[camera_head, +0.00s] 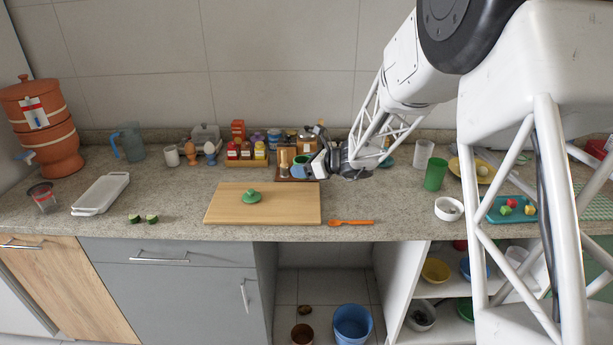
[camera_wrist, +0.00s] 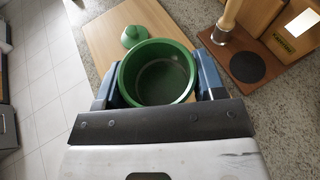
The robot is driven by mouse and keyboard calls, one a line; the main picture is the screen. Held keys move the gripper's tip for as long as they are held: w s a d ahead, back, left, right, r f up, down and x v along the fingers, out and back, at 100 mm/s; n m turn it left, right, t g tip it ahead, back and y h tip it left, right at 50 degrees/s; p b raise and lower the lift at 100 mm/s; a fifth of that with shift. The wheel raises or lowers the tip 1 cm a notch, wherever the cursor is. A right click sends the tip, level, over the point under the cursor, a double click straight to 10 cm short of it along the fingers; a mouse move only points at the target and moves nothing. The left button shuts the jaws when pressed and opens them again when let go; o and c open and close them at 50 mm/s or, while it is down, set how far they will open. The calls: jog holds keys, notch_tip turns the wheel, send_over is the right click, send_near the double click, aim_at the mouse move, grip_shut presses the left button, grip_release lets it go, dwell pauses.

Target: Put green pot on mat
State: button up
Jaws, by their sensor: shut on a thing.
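The green pot (camera_wrist: 178,47) is open at the top and empty in the wrist view, upright between the two blue fingers of my gripper (camera_wrist: 156,78). A pale mat (camera_head: 598,207) lies on the counter at the far right, partly hidden by my arm.
An orange utensil (camera_head: 350,222) lies right of the board. A teal tray (camera_head: 492,213) with cubes, a white bowl (camera_head: 448,208) and a green cup (camera_head: 435,174) stand to the right. Spice jars (camera_head: 246,152) stand behind. The counter between the orange utensil and white bowl is clear.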

jog(key=w+d+r, duration=0.2)
jog(key=w, duration=0.5)
jog(key=w+d+r, duration=0.2)
jog(key=w, duration=0.5)
jog(key=shift+w+d+r+n+g, duration=0.3)
jog(key=shift+w+d+r+g, duration=0.05)
jog(key=shift+d+g, duration=0.05)
jog(key=shift+f, duration=0.1)
send_near(297, 153)
jog(key=s+f, duration=0.2)
jog(key=s+a+f, duration=0.1)
jog(key=s+f, duration=0.1)
jog(key=f, duration=0.1)
jog(key=shift+a, duration=0.15)
jog(key=shift+a, duration=0.1)
jog(key=a, duration=0.1)
jog(key=w+a, duration=0.1)
jog(key=a, duration=0.1)
jog(key=shift+w+a, duration=0.15)
jog(key=shift+w, duration=0.05)
jog(key=shift+a+f, duration=0.1)
jog(key=shift+f, duration=0.45)
jog(key=shift+f, duration=0.2)
